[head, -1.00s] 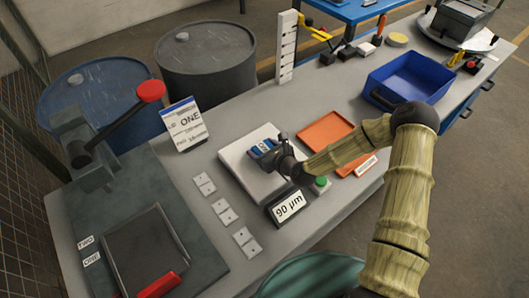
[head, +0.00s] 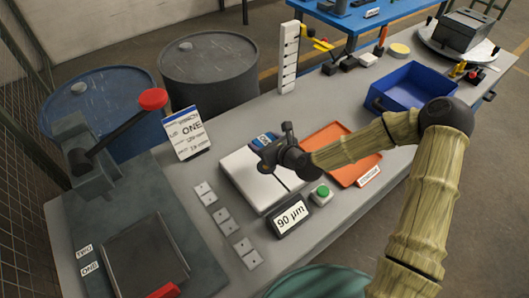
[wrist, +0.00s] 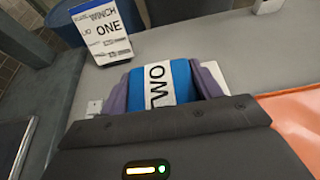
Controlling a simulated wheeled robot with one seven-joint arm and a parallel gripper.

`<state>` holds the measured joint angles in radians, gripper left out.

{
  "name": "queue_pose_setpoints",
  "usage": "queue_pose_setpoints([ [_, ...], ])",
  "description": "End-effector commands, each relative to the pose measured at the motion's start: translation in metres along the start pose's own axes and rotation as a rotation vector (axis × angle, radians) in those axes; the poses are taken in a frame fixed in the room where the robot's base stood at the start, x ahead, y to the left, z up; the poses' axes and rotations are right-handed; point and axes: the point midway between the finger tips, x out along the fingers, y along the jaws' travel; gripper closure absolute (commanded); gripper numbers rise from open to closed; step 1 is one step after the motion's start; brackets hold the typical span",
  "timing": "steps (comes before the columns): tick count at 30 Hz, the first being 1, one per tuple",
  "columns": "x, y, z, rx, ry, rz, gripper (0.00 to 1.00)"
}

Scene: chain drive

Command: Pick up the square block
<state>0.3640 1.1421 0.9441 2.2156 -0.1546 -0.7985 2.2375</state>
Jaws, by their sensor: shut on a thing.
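My gripper (head: 272,150) is shut on a blue block (head: 262,139) with a white label. In the wrist view the block (wrist: 181,80) sits between the two purple fingers of my gripper (wrist: 161,82), and its label shows sideways letters that look like TWO. The block's lower part is hidden by the gripper body. In the head view the block appears above the back part of a white square plate (head: 255,188); the gripper covers much of it. I cannot tell its exact height.
A "90 µm" display (head: 290,216) and green button (head: 321,193) stand in front of the plate. An orange tray (head: 330,138) and blue bin (head: 412,88) lie right. A sign (head: 187,133) stands behind left. A lever press (head: 95,165) and several small plates (head: 222,221) are left.

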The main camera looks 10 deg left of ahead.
Motion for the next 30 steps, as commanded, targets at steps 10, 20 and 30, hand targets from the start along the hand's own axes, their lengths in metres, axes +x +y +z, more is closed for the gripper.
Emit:
queue_pose_setpoints([
  [10, -0.007, 0.0, 0.017, 0.0, -0.001, 0.0, 0.76],
  [20, -0.007, 0.0, 0.017, 0.0, -0.001, 0.0, 0.76],
  [30, -0.027, -0.031, 0.021, 0.047, -0.008, -0.09, 0.76],
])
